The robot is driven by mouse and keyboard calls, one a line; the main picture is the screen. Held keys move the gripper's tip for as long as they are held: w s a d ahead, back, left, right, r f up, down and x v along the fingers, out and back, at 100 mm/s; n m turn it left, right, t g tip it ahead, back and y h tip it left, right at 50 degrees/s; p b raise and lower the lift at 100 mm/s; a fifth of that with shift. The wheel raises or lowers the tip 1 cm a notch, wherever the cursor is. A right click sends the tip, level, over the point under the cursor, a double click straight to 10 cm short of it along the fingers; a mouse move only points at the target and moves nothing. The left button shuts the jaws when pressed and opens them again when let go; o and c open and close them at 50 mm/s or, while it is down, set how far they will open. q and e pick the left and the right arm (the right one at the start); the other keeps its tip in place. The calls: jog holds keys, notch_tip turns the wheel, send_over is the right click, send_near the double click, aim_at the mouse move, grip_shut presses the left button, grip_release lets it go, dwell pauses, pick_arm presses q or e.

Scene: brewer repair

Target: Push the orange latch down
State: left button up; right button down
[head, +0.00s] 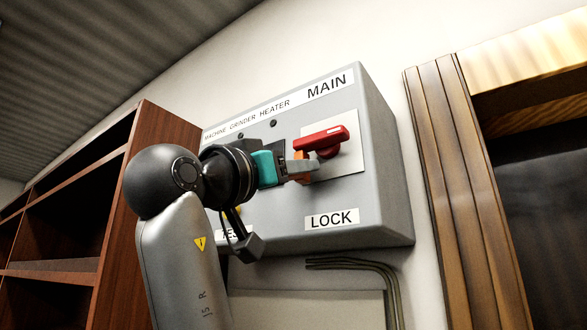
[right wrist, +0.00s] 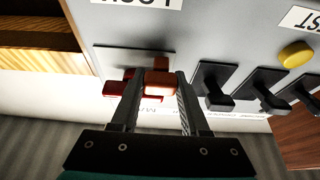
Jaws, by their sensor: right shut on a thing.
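The orange latch (head: 299,156) is on the front of a grey switch box, just below a red handle (head: 321,138) under the MAIN label. My right gripper (head: 303,169) reaches it from the left and is shut on it. In the right wrist view, which is turned upside down, the orange latch (right wrist: 159,83) sits between the two fingertips, and the red handle (right wrist: 116,88) shows behind and beside them. Part of the latch is hidden by the fingers in the head view. My left gripper is in neither view.
The grey box (head: 385,190) is on the wall, with a LOCK label (head: 332,219) below the latch. Black switches (right wrist: 215,85) and a yellow button (right wrist: 296,54) are close to my fingers. A brown shelf (head: 155,145) stands left, a wooden frame (head: 465,190) right.

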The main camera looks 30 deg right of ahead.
dwell(0.8)
notch_tip(320, 180, down, 4)
jog(key=b, duration=0.4)
jog(key=shift+f, duration=0.45)
jog(key=shift+w+d, duration=0.1)
jog(key=c, duration=0.8)
grip_release()
jog(key=shift+c, duration=0.2)
jog(key=o, duration=0.4)
jog(key=shift+r, duration=0.1)
jog(key=shift+o, duration=0.2)
